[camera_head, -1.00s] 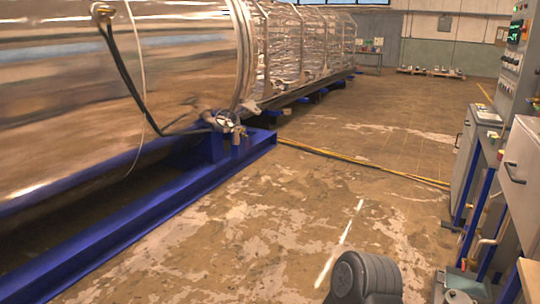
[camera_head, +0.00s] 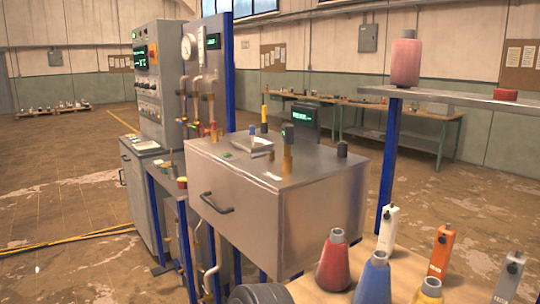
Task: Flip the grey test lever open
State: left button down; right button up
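I cannot make out with certainty which part is the grey test lever. A steel cabinet (camera_head: 325,225) with a black handle (camera_head: 216,203) stands in the middle of the head view, with small knobs and upright posts on its top. To its left is a grey control panel (camera_head: 159,95) with gauges, valves and pipes. At lower right, a white block (camera_head: 387,232), an orange block (camera_head: 441,253) and a pale grey block (camera_head: 510,277) stand upright, each with a dark knob. Neither gripper is in view.
A red cone-shaped bottle (camera_head: 333,265) and a blue one (camera_head: 373,280) stand near the blocks on the front table. A shelf (camera_head: 445,97) holds a pink bottle (camera_head: 406,60). A workbench (camera_head: 400,138) stands behind. Floor is open at left (camera_head: 60,195).

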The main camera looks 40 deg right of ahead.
aim_at(258, 155)
jog(key=i+z, duration=0.1)
jog(key=i, duration=0.35)
jog(key=z, duration=1.6)
